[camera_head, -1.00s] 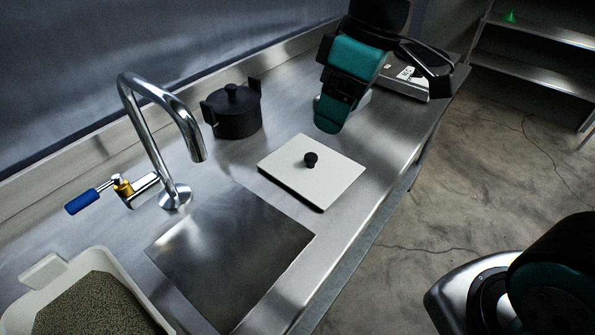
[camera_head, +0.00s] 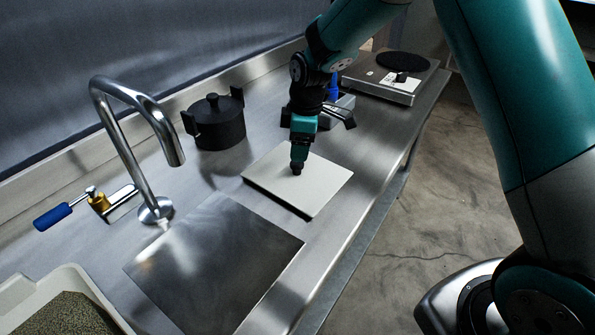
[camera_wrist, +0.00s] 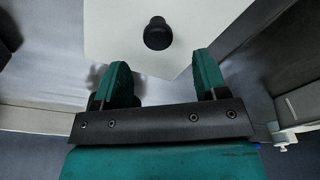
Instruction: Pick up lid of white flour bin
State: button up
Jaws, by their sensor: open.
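The white square lid (camera_head: 312,190) with a small black knob lies flat on the steel counter, its bin hidden or sunk below it. In the wrist view the lid (camera_wrist: 190,50) fills the upper middle, and its black knob (camera_wrist: 158,33) stands ahead of and between my fingertips. My gripper (camera_head: 298,168) is over the lid at the knob, pointing down, and hides most of the knob in the head view. In the wrist view my gripper (camera_wrist: 160,68) has its two teal fingers apart with nothing between them. I cannot tell from the head view whether it touches the knob.
A black lidded pot (camera_head: 218,125) stands behind and left of the lid. A chrome faucet (camera_head: 135,130) rises left of a flat steel panel (camera_head: 215,265). A grain-filled bin (camera_head: 65,275) is at the lower left.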

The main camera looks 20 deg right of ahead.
aim_at(297, 169)
jog(key=f, duration=0.2)
jog(key=f+p, duration=0.1)
jog(key=f, duration=0.1)
jog(key=f+p, duration=0.1)
jog(key=f, duration=0.1)
jog(key=shift+w+a+f, duration=0.25)
jog(key=shift+c, duration=0.2)
jog(key=c, duration=1)
